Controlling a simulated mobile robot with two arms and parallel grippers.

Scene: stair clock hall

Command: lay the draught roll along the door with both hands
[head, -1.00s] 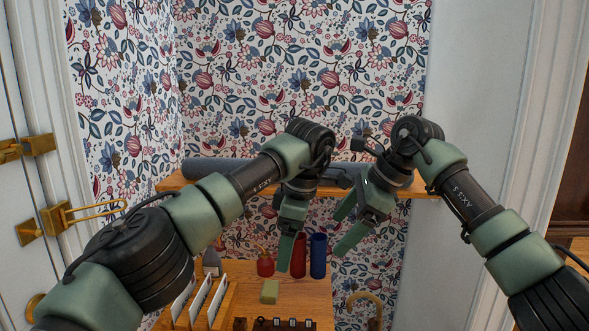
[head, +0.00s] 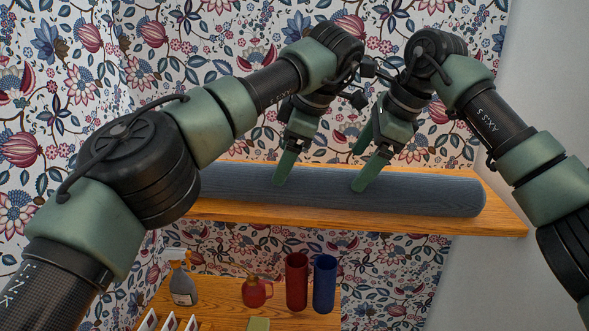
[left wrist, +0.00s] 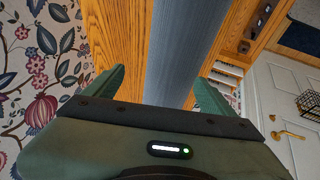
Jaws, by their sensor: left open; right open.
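The draught roll (head: 330,190) is a long blue-grey cylinder lying along a wooden wall shelf (head: 508,222). My left gripper (head: 285,172) is at the roll's middle in the head view, with one finger showing in front of it. In the left wrist view the roll (left wrist: 180,50) runs between the two open fingers; whether they reach down around it is unclear. My right gripper (head: 361,168) is open and empty, fingers pointing down by the roll, to the right of the left gripper. The roll's left end is hidden behind my left arm. A white door (left wrist: 285,95) with a brass handle shows in the left wrist view.
Below the shelf, a wooden table (head: 220,312) holds a spray bottle (head: 181,282), a red oil can (head: 256,291), a red cylinder (head: 297,281) and a blue cylinder (head: 324,283). Patterned wallpaper closes the back; a white wall (head: 535,80) stands right.

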